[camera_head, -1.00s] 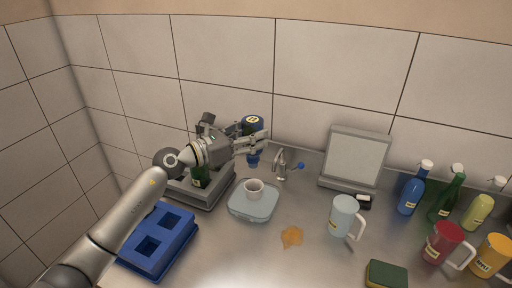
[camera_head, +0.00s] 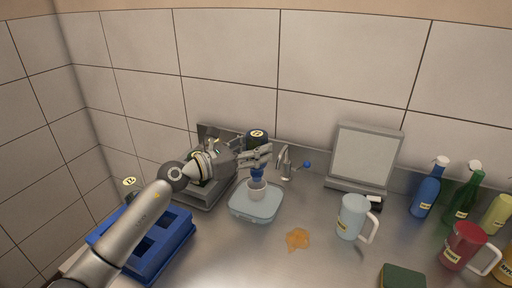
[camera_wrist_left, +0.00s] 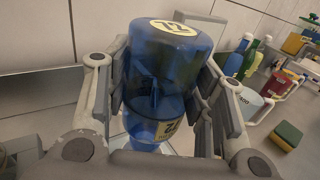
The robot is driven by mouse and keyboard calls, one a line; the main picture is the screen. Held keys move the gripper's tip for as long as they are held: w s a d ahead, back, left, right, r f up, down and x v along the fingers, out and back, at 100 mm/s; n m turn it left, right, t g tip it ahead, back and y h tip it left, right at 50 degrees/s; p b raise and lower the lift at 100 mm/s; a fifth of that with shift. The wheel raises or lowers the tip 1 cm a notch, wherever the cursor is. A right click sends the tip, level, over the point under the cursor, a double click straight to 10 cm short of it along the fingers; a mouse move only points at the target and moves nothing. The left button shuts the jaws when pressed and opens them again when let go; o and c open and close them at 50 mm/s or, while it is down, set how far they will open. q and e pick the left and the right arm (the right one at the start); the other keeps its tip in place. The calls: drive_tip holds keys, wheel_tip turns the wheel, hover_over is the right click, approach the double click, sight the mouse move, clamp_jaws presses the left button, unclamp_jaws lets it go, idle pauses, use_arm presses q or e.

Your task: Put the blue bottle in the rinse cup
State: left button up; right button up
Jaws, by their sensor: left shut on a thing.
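The blue bottle (camera_head: 257,174) is upside down, its base with a round label (camera_wrist_left: 174,27) facing up. My left gripper (camera_head: 255,159) is shut around its body; in the left wrist view a finger presses on each side. The small white rinse cup (camera_head: 257,193) stands on a pale blue square tray (camera_head: 244,212). The bottle's lower end is at the cup's rim; I cannot tell whether it is inside or just above. The cup is hidden behind the bottle in the left wrist view. My right gripper is not in view.
A tap with a blue tip (camera_head: 286,166) stands close right of the cup. A grey bin (camera_head: 208,196) and blue rack (camera_head: 177,245) are at left. A pale jug (camera_head: 351,217), other bottles and mugs stand right. An orange spill (camera_head: 297,238) lies on the counter.

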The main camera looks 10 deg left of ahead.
use_arm(q)
drive_tip(key=shift+s+r, duration=0.15)
drive_tip(key=shift+r, duration=0.05)
drive_tip(key=shift+f, duration=0.1)
drive_tip(key=shift+f+b, duration=0.9)
drive_tip(key=shift+f, duration=0.15)
drive_tip(key=shift+f+b, duration=0.3)
drive_tip(key=shift+f, duration=0.05)
drive_tip(key=shift+f+b, duration=0.7)
drive_tip(key=shift+f, duration=0.05)
